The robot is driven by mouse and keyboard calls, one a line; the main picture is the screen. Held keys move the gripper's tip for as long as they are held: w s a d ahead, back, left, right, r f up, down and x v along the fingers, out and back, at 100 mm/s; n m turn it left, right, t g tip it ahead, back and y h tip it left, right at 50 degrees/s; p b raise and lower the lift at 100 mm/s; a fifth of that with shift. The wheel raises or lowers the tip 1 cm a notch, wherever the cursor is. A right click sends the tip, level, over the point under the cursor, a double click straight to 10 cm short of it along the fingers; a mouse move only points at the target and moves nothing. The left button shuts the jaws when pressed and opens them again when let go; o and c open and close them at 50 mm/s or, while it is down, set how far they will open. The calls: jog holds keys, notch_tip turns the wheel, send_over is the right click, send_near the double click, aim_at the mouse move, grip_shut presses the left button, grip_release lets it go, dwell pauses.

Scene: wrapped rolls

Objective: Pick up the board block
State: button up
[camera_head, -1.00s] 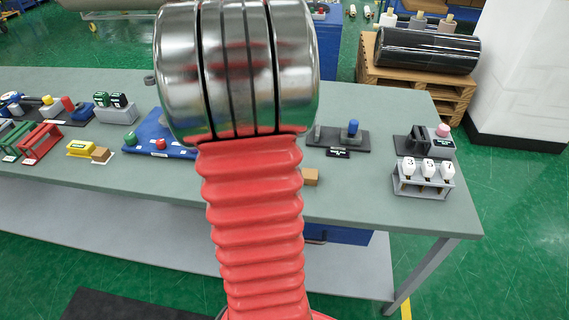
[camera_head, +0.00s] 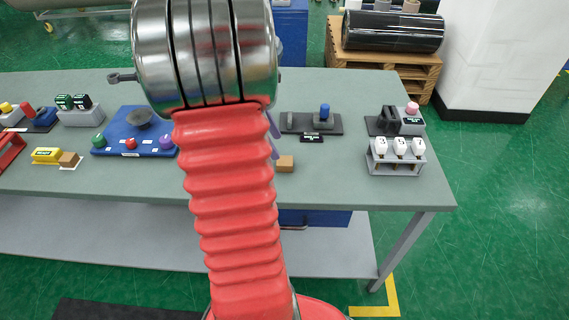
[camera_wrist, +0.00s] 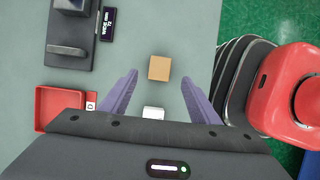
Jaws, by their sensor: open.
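A small tan block (camera_head: 285,163), which looks like the board block, lies on the grey-green table to the right of my arm in the head view. In the wrist view the tan block (camera_wrist: 160,67) lies flat on the table, beyond the gap between my purple fingers and roughly centred on it. My gripper (camera_wrist: 159,79) is open, with nothing held. In the head view only part of the purple fingers shows, just right of my arm and near the block. A second tan block (camera_head: 69,159) sits on a white plate at the left of the table.
A white piece (camera_wrist: 153,113) lies between the fingers' bases in the wrist view, with a red tray (camera_wrist: 60,108) to its left. A dark fixture with a blue knob (camera_head: 325,109) stands behind the tan block. A white-bottle rack (camera_head: 397,155) stands right; table between is clear.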

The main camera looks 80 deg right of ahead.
aim_at(283, 161)
jog(key=shift+x, duration=1.3)
jog(key=shift+w+x, duration=0.2)
jog(key=shift+x, duration=2.45)
jog(key=shift+a, duration=0.1)
jog(key=shift+c, duration=0.2)
jog(key=c, duration=1.1)
